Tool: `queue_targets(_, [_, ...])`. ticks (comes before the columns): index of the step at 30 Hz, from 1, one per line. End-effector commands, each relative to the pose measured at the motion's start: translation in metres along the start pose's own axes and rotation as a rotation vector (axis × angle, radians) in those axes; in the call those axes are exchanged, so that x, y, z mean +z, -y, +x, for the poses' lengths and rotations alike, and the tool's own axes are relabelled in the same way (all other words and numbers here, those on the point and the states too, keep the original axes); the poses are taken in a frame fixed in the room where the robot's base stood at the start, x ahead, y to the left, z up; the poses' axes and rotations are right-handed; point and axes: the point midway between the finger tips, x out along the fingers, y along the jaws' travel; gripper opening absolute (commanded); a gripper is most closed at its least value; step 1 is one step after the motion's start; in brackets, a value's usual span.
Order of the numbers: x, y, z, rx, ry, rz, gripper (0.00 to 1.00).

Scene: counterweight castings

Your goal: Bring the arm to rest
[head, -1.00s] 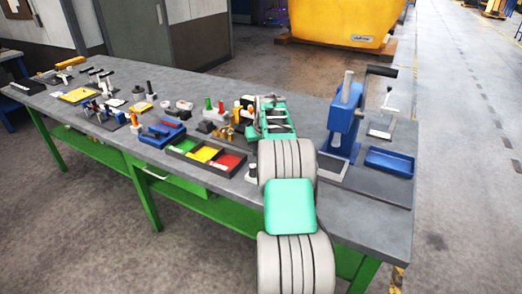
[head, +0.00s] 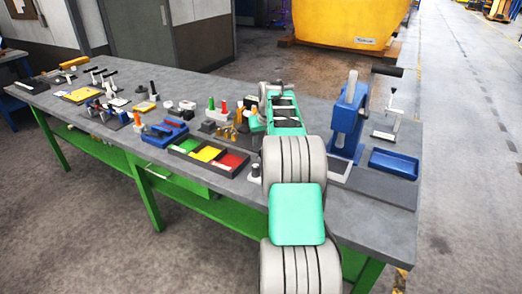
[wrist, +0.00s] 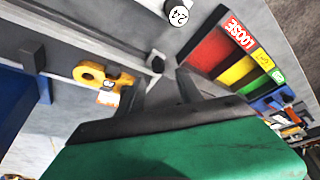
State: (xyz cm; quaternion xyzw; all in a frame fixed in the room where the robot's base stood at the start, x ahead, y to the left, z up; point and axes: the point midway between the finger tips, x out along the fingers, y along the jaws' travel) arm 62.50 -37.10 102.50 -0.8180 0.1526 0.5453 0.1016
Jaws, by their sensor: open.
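My arm reaches over the right part of the grey workbench (head: 372,211) in the head view. My gripper's fingers are hidden or too small to make out there. In the wrist view my gripper (wrist: 158,88) shows as a green body with two dark fingers apart and nothing between them. A yellow piece with a hole and a white tag (wrist: 92,74) lies left of the fingers.
A tray with red, yellow and green compartments (head: 208,153) lies left of my arm. A blue press (head: 347,118) and a blue tray (head: 393,163) stand to the right. Several tools and parts crowd the bench's left side. A yellow bin (head: 340,22) stands behind on the floor.

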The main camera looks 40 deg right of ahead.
Motion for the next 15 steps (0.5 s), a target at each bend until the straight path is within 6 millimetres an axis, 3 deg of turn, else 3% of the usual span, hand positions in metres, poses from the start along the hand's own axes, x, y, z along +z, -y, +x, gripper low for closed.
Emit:
queue_targets(6, [0.001, 0.001, -0.023, -0.001, 0.001, 0.0, 0.43])
queue_targets(15, [0.0, 0.001, -0.024, -0.001, 0.001, -0.001, 0.43])
